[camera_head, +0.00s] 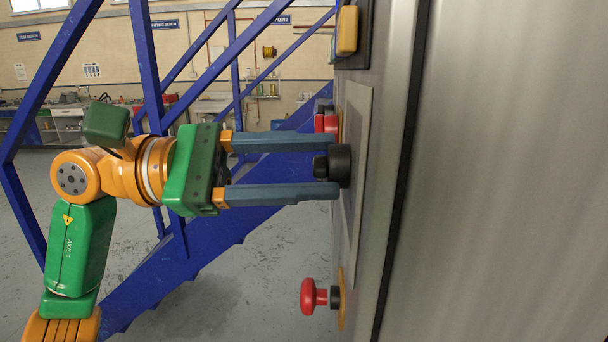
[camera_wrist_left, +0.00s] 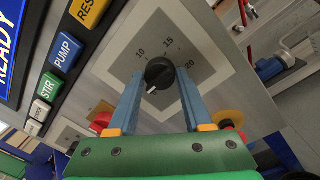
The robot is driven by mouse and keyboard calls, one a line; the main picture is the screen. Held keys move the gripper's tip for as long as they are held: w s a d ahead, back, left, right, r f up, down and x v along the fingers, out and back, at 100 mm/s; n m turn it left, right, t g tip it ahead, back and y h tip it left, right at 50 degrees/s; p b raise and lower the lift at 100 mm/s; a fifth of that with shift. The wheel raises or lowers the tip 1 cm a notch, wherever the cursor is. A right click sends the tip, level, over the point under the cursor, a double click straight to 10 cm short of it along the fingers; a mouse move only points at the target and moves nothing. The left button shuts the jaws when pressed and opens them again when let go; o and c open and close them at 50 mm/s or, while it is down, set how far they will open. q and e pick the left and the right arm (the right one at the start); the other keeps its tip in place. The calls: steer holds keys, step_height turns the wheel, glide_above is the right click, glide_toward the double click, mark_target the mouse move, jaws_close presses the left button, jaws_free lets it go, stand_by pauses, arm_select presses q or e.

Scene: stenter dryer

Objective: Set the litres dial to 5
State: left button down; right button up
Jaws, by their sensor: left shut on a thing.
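The litres dial is a black round knob (camera_wrist_left: 160,73) on a pale square plate (camera_wrist_left: 203,47), with the numbers 10, 15 and 20 readable around it. Its white pointer points to the lower left in the left wrist view, away from these numbers. No 5 is readable; the left finger covers part of the scale. In the head view the knob (camera_head: 339,166) sticks out sideways from the panel. My left gripper (camera_head: 322,167) is shut on the knob, one finger on each side of it; it also shows in the left wrist view (camera_wrist_left: 159,78). My right gripper is not in view.
A red mushroom button (camera_head: 309,297) sticks out below the dial, and another red control (camera_head: 326,122) sits just beyond the upper finger. Labelled PUMP (camera_wrist_left: 66,50) and STIR (camera_wrist_left: 47,87) buttons lie left of the dial plate. Blue stair rails (camera_head: 150,75) stand behind my arm.

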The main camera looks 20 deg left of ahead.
arm_select(q)
steer(key=m+b, duration=0.1)
steer(key=m, duration=0.5)
steer(key=shift+f+b, duration=0.1)
steer(key=shift+b, duration=0.2)
stand_by(0.4)
steer(key=shift+c, duration=1.6)
jaws_free()
steer(key=b+v, duration=0.2)
steer(key=v, duration=0.5)
steer(key=shift+w+f, duration=0.1)
